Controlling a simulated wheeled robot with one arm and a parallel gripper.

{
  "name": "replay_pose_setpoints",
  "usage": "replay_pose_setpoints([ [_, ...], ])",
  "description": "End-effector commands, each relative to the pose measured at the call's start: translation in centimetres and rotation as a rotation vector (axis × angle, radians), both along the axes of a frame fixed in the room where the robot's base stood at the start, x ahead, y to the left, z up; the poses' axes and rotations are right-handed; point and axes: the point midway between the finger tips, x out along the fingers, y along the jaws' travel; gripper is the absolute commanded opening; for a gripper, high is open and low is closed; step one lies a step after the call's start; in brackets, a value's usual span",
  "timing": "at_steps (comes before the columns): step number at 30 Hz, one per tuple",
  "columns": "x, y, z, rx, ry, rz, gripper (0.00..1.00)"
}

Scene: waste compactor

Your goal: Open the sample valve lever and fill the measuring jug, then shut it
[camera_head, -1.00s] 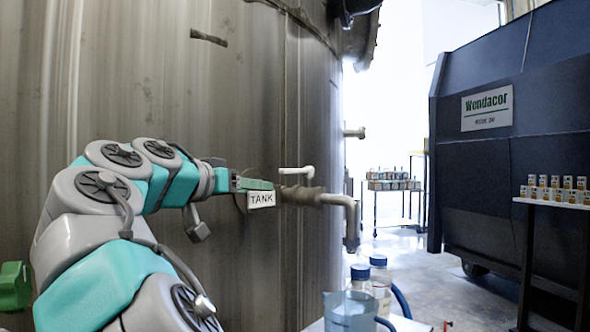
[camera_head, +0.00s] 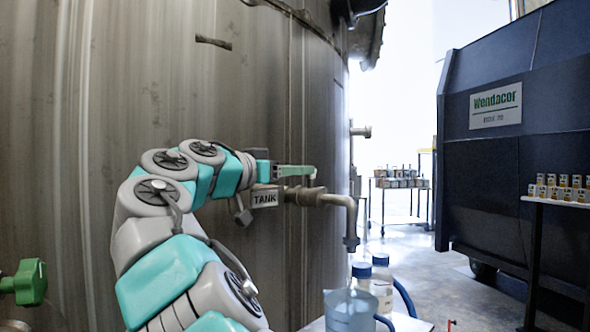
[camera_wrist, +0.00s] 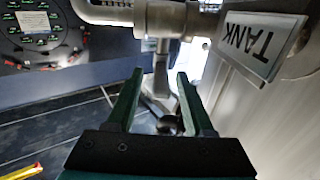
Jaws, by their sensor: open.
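The sample valve (camera_head: 303,196) sits on a pipe from the tank wall, ending in a downturned spout (camera_head: 351,240). The valve lever is mostly hidden behind my gripper (camera_head: 315,171) in the head view. In the wrist view the pale lever (camera_wrist: 161,78) reaches between the two green fingers of my gripper (camera_wrist: 155,75). The fingers are open, with a gap on each side of it. The translucent blue measuring jug (camera_head: 350,312) stands below the spout. No stream shows at the spout, and I cannot tell the jug's level.
Blue-capped bottles (camera_head: 381,283) stand by the jug. A green handwheel (camera_head: 30,282) is at far left. Floor is open before the dark compactor (camera_head: 500,190).

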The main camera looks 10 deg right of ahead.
Motion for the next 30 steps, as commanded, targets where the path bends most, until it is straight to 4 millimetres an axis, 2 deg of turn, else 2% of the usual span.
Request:
replay_pose_setpoints([
  [9,0.34,-0.41,0.00,-0.001,0.000,0.002,0.51],
  [23,0.33,-0.38,0.00,-0.001,0.000,0.002,0.00],
  [30,0.31,-0.38,0.00,-0.001,0.000,0.001,0.00],
])
